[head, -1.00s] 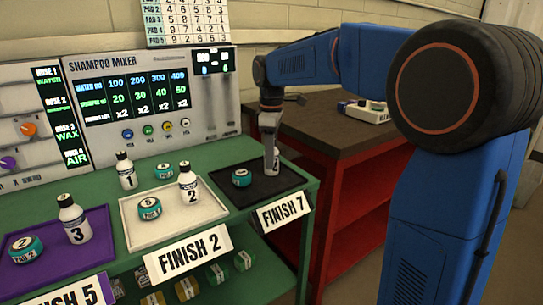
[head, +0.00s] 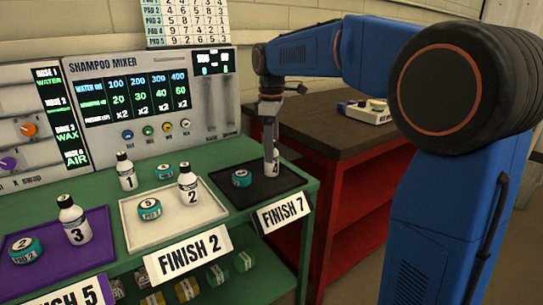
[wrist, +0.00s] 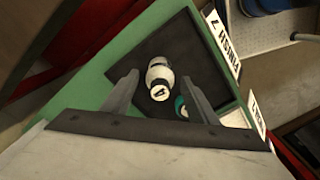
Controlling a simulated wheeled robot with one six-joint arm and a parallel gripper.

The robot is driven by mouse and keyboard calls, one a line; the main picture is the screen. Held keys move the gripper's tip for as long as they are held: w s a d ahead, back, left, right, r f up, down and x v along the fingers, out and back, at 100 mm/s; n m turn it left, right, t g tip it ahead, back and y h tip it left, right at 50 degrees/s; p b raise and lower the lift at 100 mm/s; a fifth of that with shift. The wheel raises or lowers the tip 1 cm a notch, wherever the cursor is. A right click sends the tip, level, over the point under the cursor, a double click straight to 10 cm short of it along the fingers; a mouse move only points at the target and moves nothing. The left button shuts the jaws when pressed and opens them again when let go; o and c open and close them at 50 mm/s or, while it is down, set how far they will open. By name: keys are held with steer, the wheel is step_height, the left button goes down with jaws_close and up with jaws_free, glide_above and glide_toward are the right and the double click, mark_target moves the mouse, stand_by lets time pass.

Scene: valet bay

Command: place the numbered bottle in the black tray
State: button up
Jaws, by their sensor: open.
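My gripper (head: 270,148) is above the bottle in the head view. In the wrist view my gripper (wrist: 161,92) is open, with a finger apart from the bottle on each side. The fingers partly hide the bottle in the head view.
A teal pad tin (head: 242,178) sits left of the bottle in the black tray. Bottles 1, 2 (head: 188,183) and 3 (head: 74,220) stand further left, by the white tray (head: 150,240) and purple tray (head: 60,272). A brown-topped red bench (head: 340,125) is behind.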

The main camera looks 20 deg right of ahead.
step_height(320, 180, up, 9)
steer(key=shift+f, duration=0.1)
steer(key=s+d+f+m+t, duration=0.1)
steer(key=s+d+f+m, duration=0.2)
steer(key=s, duration=0.6)
steer(key=s+d+f+m+t, duration=0.2)
steer(key=s+f+m, duration=0.25)
steer(key=s, duration=0.55)
steer(key=s+d+f+m+t, duration=0.1)
steer(key=s+f+m, duration=0.4)
steer(key=s+f, duration=0.9)
steer(key=shift+s+d+f+t, duration=0.25)
steer(key=shift+d+f+t, duration=0.15)
steer(key=shift+d+f, duration=0.15)
